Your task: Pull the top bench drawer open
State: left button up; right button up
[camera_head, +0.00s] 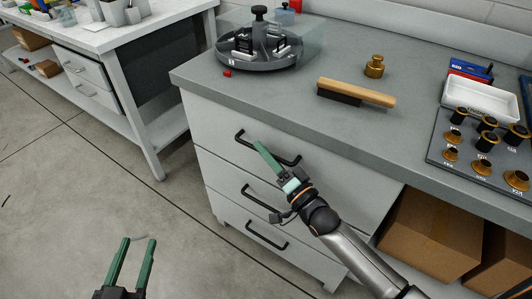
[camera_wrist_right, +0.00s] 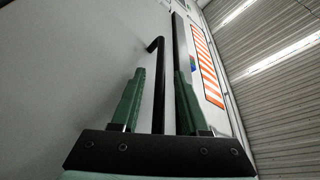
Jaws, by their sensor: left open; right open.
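The bench (camera_head: 300,105) has a front with several stacked drawers. The top bench drawer (camera_head: 222,125) looks shut, with a black bar handle (camera_head: 285,158) across its face. My right gripper (camera_head: 262,153) is at this handle, and its arm hides part of the drawer front. In the right wrist view, the black handle bar (camera_wrist_right: 160,85) runs between the two open green fingers of my right gripper (camera_wrist_right: 158,98), with gaps on both sides. My left gripper (camera_head: 136,248) is open and empty over the floor, lower left, away from the bench.
Lower drawers have black handles (camera_head: 266,236). Cardboard boxes (camera_head: 425,235) sit in the open shelf at right. On the benchtop are a brush (camera_head: 370,94), a brass weight (camera_head: 374,66) and a round fixture (camera_head: 258,50). Another bench (camera_head: 110,40) stands at left; floor between is clear.

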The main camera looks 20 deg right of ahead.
jog(key=shift+c, duration=0.3)
grip_shut()
dwell(1.0)
